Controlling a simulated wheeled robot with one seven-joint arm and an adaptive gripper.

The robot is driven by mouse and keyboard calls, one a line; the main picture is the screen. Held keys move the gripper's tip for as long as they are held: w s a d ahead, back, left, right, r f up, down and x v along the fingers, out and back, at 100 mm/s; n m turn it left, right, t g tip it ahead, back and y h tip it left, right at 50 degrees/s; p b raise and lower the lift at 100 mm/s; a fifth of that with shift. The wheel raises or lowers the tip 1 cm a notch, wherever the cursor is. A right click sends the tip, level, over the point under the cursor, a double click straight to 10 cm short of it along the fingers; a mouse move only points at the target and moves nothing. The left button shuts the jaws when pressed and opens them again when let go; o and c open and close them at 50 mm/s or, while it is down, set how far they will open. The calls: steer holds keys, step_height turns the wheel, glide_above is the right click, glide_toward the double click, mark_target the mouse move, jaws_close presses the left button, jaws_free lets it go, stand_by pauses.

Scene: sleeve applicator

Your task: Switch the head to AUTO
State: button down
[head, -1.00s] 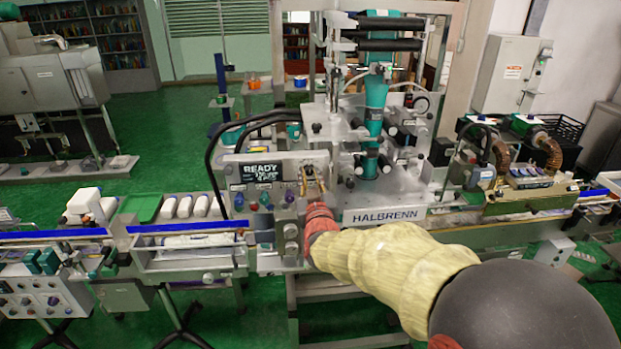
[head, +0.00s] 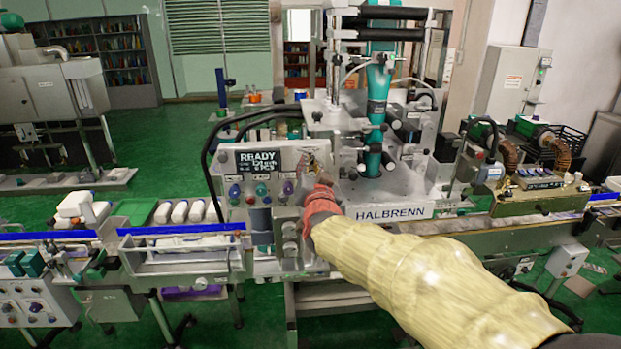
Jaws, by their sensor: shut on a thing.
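The HALBRENN sleeve head (head: 394,212) stands at the centre in the head view, with a teal sleeve film running down it. Its grey control panel (head: 290,160) faces me. The panel's dark display (head: 257,162) reads READY, with smaller text I cannot fully read. A row of coloured knobs and buttons (head: 261,190) sits below the display. My gripper (head: 312,165) is at the panel's right side, to the right of the display. Its jaws are shut on a small control there, which they and the red wrist mostly hide. I cannot read its position or any AUTO label.
A conveyor with a blue rail (head: 180,229) runs across to the left, with white bottles (head: 198,211) and a green tray (head: 136,210) behind it. Another machine (head: 540,195) stands on the line at right. Black cables (head: 215,150) loop left of the panel. My arm covers the lower right.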

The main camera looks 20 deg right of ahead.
steer(key=shift+m+b, duration=0.75)
steer(key=shift+m, duration=0.05)
steer(key=c, duration=1.7)
jaws_free()
steer(key=shift+o, duration=0.2)
steer(key=v, duration=1.2)
